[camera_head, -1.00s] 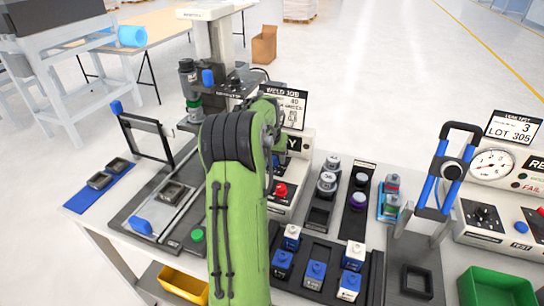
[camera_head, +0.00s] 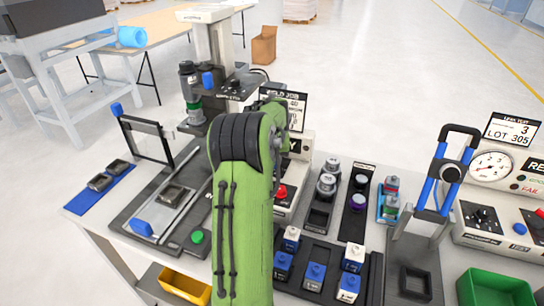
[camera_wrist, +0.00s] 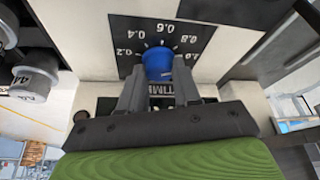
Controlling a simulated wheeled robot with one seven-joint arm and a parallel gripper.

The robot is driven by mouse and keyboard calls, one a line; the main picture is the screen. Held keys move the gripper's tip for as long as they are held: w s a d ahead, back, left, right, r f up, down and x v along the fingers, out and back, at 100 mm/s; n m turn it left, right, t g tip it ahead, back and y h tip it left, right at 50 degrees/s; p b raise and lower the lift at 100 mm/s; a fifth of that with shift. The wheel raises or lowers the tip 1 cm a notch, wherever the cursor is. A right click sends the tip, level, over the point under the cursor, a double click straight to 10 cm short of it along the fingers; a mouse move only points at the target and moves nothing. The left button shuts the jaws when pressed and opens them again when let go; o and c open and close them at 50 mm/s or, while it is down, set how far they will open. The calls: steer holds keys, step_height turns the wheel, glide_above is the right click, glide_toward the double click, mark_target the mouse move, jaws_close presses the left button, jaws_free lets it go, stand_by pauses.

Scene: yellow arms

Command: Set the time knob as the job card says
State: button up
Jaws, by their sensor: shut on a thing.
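The blue time knob (camera_wrist: 157,62) sits on a black dial plate (camera_wrist: 205,40) marked 0.2 to 1.0 in the wrist view. My gripper (camera_wrist: 158,85) is shut on the knob, one grey finger on each side. A TIME label (camera_wrist: 160,88) shows between the fingers, partly covered. I cannot make out a pointer mark on the knob. The weld job card (camera_head: 297,98) stands behind my arm in the head view; its writing is partly hidden and too small to read. My arm hides the knob and gripper in the head view.
A red button (camera_head: 281,191) is on the welder's front, close to my arm. Silver-topped cylinders (camera_head: 326,186) stand in a dark rack to the right. A blue-handled press (camera_head: 440,180) stands further right.

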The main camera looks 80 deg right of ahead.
steer(key=n+t+p, duration=0.1)
steer(key=n, duration=0.1)
steer(key=n+p, duration=0.1)
steer(key=n, duration=0.2)
steer(key=shift+s+d+t+y+p, duration=0.1)
steer(key=shift+s+t+y+p, duration=0.05)
steer(key=shift+t+y+p, duration=0.2)
steer(key=shift+n, duration=0.3)
steer(key=o, duration=1.1)
steer(key=shift+c, duration=0.2)
steer(key=shift+r, duration=0.15)
steer(key=p+v, duration=0.3)
steer(key=v, duration=1.2)
steer(key=shift+s+r, duration=0.2)
steer(key=shift+s, duration=0.1)
